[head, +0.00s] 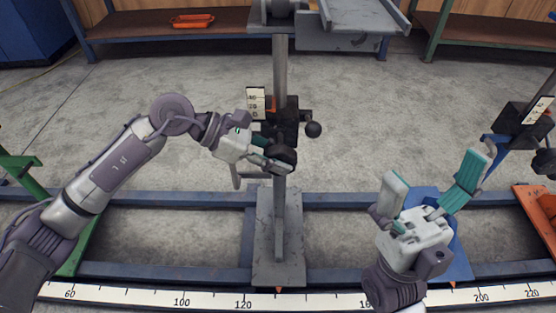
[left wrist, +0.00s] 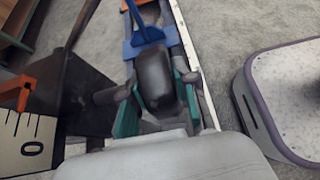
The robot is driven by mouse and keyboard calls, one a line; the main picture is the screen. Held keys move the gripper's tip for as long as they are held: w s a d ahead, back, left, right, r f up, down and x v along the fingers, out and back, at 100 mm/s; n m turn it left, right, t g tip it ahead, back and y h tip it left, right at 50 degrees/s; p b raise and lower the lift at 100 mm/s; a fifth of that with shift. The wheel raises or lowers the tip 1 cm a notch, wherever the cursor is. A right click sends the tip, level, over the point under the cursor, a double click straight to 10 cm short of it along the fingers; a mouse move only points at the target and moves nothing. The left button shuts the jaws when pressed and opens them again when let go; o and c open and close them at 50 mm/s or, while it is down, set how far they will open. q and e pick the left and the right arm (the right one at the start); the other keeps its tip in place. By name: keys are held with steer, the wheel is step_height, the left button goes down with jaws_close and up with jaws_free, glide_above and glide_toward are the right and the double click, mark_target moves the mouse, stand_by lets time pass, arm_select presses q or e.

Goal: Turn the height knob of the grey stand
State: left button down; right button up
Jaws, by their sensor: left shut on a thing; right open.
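The grey stand (head: 278,230) stands upright on the blue rails, with a flat grey base and a grey post. Its dark clamp block (head: 290,122) sits partway up the post, with a small black ball-ended handle (head: 313,129) to its right. The black height knob (head: 283,156) is below the block. My left gripper (head: 275,160) is shut on this knob. In the left wrist view the knob (left wrist: 155,78) lies between the teal finger pads. My right gripper (head: 432,185) is open and empty, with its fingers pointing up, right of the stand.
A ruler strip (head: 210,299) runs along the front of the blue rails (head: 140,271). A second, blue stand (head: 495,150) is at the right and a green one (head: 20,165) at the left. A shelf with an orange tray (head: 193,20) is behind. Open floor lies between.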

stand_by(0.5)
arm_select(q)
steer(key=c, duration=0.9)
jaws_free()
steer(key=v, duration=1.2)
steer(key=shift+a, duration=0.1)
steer(key=shift+f, duration=0.1)
